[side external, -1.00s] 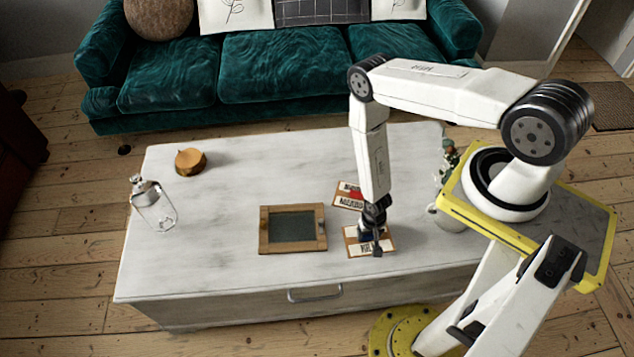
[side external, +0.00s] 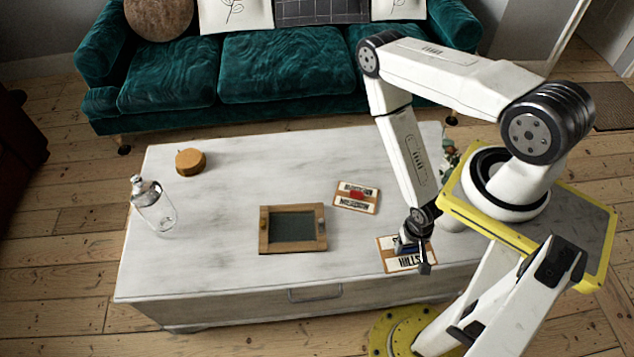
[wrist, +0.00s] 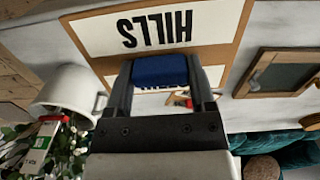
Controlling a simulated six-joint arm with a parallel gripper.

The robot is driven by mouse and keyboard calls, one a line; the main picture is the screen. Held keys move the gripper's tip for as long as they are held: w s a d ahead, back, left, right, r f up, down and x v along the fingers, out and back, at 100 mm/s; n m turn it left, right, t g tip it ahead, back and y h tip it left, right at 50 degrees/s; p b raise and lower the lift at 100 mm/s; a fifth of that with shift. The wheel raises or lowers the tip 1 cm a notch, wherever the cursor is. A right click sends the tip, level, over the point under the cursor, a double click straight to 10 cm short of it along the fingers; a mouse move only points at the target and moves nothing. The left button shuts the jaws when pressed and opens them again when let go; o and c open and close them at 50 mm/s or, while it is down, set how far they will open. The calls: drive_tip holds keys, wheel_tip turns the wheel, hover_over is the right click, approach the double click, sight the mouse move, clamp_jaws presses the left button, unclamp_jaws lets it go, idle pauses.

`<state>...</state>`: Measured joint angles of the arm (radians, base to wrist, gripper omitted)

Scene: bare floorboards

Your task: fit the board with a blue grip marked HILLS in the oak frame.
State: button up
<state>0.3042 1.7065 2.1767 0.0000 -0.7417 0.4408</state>
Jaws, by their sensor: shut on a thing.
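The board marked HILLS (side external: 393,264) has a brown edge and a pale face. Its lettering shows upside down in the wrist view (wrist: 105,40). My gripper (side external: 414,250) is shut on the blue grip (wrist: 160,70) of this board, with one finger on each side. The board is near the right front edge of the table; how high it is above the top is hard to tell. The oak frame (side external: 264,240) lies on the table to its left, with a dark recess and small knobs on its sides. Its corner also shows in the wrist view (wrist: 245,84).
A second board with a red grip (side external: 357,197) lies right of the frame. A glass bottle (side external: 155,208) and a round wooden item (side external: 191,161) are at the table's left. A white pot (wrist: 65,92) with a plant stands close to my arm. The table's middle back is clear.

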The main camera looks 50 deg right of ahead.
sight(412, 255)
drive_tip(key=shift+s+a+r, duration=0.1)
drive_tip(key=shift+s+r, duration=0.1)
drive_tip(key=shift+s, duration=0.25)
drive_tip(key=shift+s+a+r, duration=0.1)
drive_tip(key=shift+s+r, duration=0.1)
drive_tip(key=shift+s, duration=0.25)
drive_tip(key=shift+r, duration=0.15)
drive_tip(key=shift+r, duration=2.3)
drive_tip(key=w+f, duration=0.4)
drive_tip(key=w, duration=0.6)
drive_tip(key=w+a+r, duration=0.1)
drive_tip(key=w+a, duration=0.2)
drive_tip(key=w, duration=0.5)
drive_tip(key=w+a+r+m, duration=0.1)
drive_tip(key=w+a+r, duration=0.15)
drive_tip(key=w, duration=0.65)
drive_tip(key=w+a+r, duration=0.1)
drive_tip(key=w+a, duration=0.2)
drive_tip(key=w, duration=0.5)
drive_tip(key=shift+w+f, duration=0.15)
drive_tip(key=shift+f, duration=5.05)
drive_tip(key=shift+f, duration=2.5)
